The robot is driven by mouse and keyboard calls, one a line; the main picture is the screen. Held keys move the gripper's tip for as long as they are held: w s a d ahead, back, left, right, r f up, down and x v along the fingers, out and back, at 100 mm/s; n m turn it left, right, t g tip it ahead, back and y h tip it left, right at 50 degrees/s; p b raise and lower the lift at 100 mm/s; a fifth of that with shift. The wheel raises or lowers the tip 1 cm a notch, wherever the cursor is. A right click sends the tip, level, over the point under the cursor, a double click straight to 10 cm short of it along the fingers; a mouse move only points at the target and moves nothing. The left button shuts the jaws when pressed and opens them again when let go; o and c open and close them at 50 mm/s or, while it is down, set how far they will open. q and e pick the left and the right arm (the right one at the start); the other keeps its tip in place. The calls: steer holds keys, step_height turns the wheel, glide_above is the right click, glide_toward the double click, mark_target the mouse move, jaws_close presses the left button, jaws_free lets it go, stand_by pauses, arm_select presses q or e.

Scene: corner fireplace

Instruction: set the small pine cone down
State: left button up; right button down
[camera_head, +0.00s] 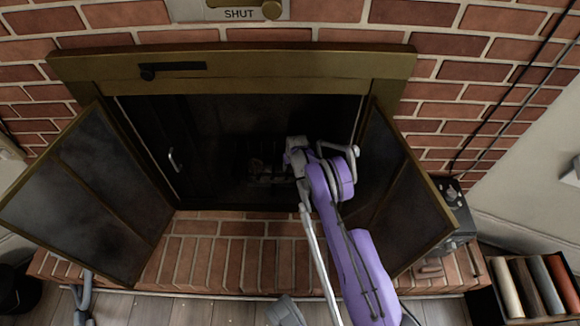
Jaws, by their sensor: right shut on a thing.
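My right gripper (291,160) reaches into the dark opening of the fireplace (240,125), at the end of my purple right arm. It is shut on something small. What it holds is hidden by the gripper and the darkness, so I cannot make out the small pine cone clearly. A dim brownish shape (256,166) shows just left of the gripper, low in the firebox. I cannot tell what it is, or whether it touches the gripper.
Two dark glass doors, left (90,195) and right (410,205), stand open beside the opening. A brick hearth (225,255) runs in front. A dark box of rolls (490,275) is at lower right. A "SHUT" plate (230,10) is above.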

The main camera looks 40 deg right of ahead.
steer(key=shift+f, duration=0.1)
steer(key=shift+c, duration=1.6)
jaws_free()
